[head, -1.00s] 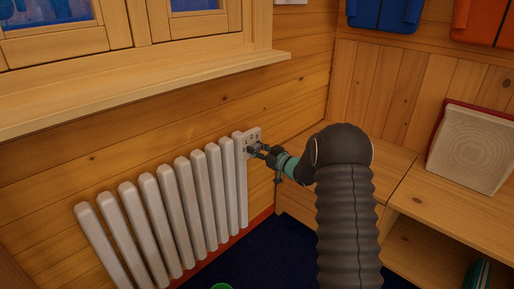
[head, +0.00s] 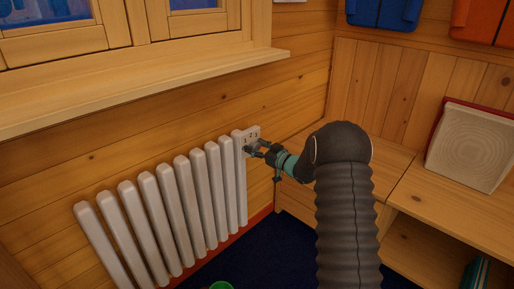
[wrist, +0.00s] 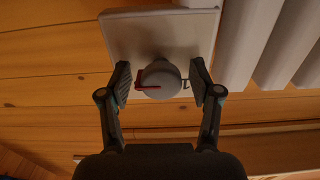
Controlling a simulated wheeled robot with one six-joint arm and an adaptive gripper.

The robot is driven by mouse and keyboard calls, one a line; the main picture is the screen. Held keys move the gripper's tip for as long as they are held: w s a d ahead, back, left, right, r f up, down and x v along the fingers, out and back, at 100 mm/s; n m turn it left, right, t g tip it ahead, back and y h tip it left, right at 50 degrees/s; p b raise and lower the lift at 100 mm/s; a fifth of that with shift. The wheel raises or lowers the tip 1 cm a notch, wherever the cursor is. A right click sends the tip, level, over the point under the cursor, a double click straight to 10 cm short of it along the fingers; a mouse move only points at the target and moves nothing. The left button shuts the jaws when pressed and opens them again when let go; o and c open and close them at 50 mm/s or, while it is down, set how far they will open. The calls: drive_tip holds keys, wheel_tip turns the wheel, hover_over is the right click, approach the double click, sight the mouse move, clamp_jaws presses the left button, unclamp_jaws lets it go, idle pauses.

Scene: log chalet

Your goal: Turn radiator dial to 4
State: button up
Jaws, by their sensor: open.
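The radiator dial (wrist: 160,76) is a round grey knob with a red pointer on a pale square plate (wrist: 128,32). In the wrist view the pointer lies toward the picture's left, and an upside-down 1 shows on the plate to the right. No number is readable at the pointer's tip. My gripper (wrist: 162,82) is open, with one finger on each side of the dial and a visible gap on both sides. In the head view the plate (head: 254,131) sits at the radiator's right end, with my gripper (head: 261,149) in front, partly hiding the dial.
The white ribbed radiator (head: 175,210) stands left of the plate, close to my gripper. A window sill (head: 150,88) juts out above. A wooden bench (head: 300,205) fills the corner to the right. A small green object (head: 221,285) shows at the bottom edge.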

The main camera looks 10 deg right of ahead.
drive_tip(key=v, duration=1.2)
